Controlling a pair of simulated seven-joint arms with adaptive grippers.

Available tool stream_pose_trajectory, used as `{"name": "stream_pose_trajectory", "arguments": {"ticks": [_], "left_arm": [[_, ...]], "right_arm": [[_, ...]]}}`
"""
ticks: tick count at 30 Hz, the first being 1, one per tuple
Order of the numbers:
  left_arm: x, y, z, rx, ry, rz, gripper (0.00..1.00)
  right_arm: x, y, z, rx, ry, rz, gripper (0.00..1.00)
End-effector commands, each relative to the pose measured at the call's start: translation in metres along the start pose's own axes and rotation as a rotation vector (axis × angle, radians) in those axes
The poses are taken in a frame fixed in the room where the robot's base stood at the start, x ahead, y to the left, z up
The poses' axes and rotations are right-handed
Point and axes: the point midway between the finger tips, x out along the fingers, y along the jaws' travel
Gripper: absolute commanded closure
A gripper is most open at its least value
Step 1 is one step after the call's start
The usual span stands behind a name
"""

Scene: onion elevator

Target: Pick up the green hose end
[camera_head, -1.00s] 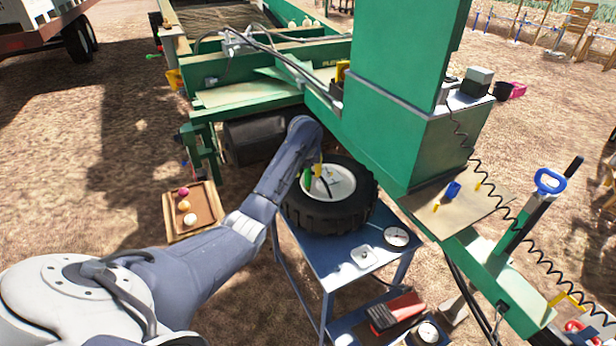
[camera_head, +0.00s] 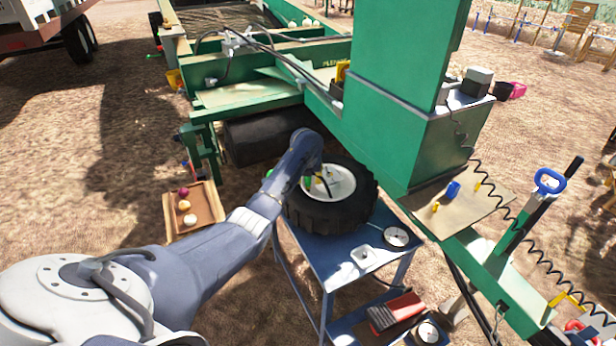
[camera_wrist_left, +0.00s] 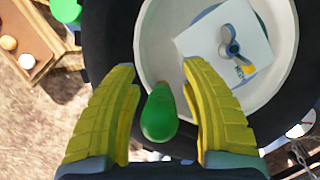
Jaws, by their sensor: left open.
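The green hose end (camera_wrist_left: 160,113) shows in the left wrist view as a rounded green bulb between the two yellow fingers, with gaps on both sides. It stands over the white rim of the wheel. My left gripper (camera_wrist_left: 158,77) is open, with one finger on each side of it. In the head view my left arm reaches over the wheel, and a small green bit of the hose end (camera_head: 307,181) shows beside the wrist; most of it is hidden by the arm. My right gripper is in neither view.
The black tire (camera_head: 335,213) lies flat on a blue cart (camera_head: 338,255) with a round gauge (camera_head: 396,236). The green machine (camera_head: 405,90) stands close behind. A wooden tray (camera_head: 206,225) with onions stands left.

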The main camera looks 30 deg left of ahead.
Motion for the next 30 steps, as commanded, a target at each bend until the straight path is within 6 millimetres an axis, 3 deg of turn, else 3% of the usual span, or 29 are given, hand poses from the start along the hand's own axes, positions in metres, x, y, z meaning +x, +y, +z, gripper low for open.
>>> {"name": "stream_pose_trajectory", "arguments": {"ticks": [4, 16, 30], "left_arm": [[-0.0002, -0.0001, 0.0, 0.0, 0.0, 0.0, 0.53], [-0.0003, -0.0001, 0.0, 0.0, 0.0, 0.0, 0.99], [0.0001, 0.0001, -0.0006, 0.0, 0.002, 0.0, 1.0]], "right_arm": [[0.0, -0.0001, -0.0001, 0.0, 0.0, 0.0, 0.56], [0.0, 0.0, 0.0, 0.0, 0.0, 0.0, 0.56], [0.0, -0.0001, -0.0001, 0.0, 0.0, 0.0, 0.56]]}}
